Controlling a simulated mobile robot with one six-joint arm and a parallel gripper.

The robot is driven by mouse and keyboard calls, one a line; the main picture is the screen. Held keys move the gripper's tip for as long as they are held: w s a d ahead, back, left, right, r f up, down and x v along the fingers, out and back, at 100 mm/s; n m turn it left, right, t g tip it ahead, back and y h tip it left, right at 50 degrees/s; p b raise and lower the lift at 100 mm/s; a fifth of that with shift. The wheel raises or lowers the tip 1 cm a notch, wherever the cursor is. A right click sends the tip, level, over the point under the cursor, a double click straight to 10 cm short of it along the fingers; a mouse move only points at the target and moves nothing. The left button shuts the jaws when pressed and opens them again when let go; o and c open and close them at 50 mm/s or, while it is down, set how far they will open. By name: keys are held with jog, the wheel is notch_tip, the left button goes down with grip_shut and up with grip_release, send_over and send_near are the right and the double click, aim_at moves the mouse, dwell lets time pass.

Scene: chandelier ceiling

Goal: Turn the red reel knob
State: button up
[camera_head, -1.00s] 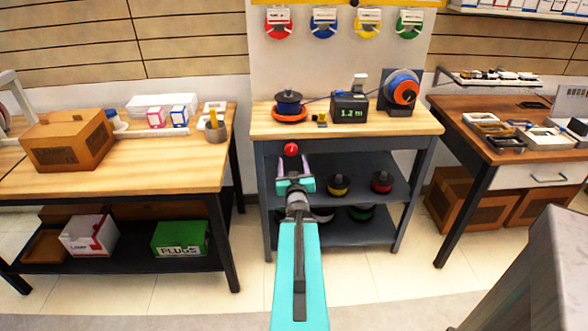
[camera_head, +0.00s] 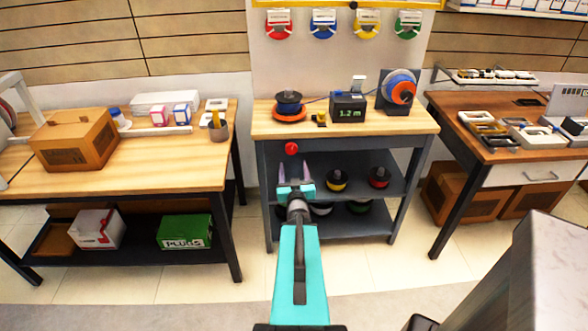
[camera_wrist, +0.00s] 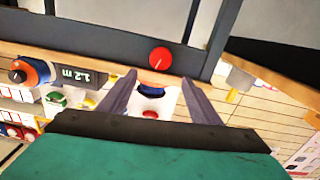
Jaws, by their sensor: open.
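The red knob (camera_head: 291,148) is a small round knob on the dark front edge of the middle workbench, below its wooden top. It also shows in the wrist view (camera_wrist: 160,58), with a white pointer line, above and beyond the gap between the fingertips. My gripper (camera_head: 294,172) is open and empty, just below the knob in the head view. In the wrist view its two fingers (camera_wrist: 158,84) stand apart and do not touch the knob. A blue reel (camera_head: 288,101) on an orange base and an orange and blue reel (camera_head: 400,88) stand on the bench.
A counter box (camera_head: 348,107) reading 1.2 m stands between the reels. Spools sit on the shelf (camera_head: 355,191) below. A left table (camera_head: 150,170) holds a cardboard box (camera_head: 72,140); a right table (camera_head: 450,112) holds trays. The floor in front is open.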

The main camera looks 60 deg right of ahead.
jog(key=shift+p+v, duration=1.1)
jog(key=shift+p, duration=0.4)
jog(key=w+a+f+n+g+y, duration=0.1)
jog(key=w+a+f+g+y, duration=0.2)
jog(key=a+f, duration=0.6)
jog(key=w+a+f+n+y, duration=0.2)
jog(key=w+a+f+y, duration=0.15)
jog(key=a+f, duration=0.6)
jog(key=w+a+f+n+g+y, duration=0.1)
jog(key=w+a+f+g+y, duration=0.15)
jog(key=a+f+y, duration=0.6)
jog(key=s+a+f+n+g+h, duration=0.15)
jog(key=s+a, duration=0.25)
jog(key=a, duration=0.6)
jog(key=s+a+f+n+g+y, duration=0.1)
jog(key=s+a+f+n+g, duration=0.15)
jog(key=a, duration=0.75)
jog(key=s+a+n+g, duration=0.2)
jog(key=s+a+g, duration=0.5)
jog(key=s+a, duration=0.4)
jog(key=s, duration=0.3)
jog(key=shift+s, duration=0.25)
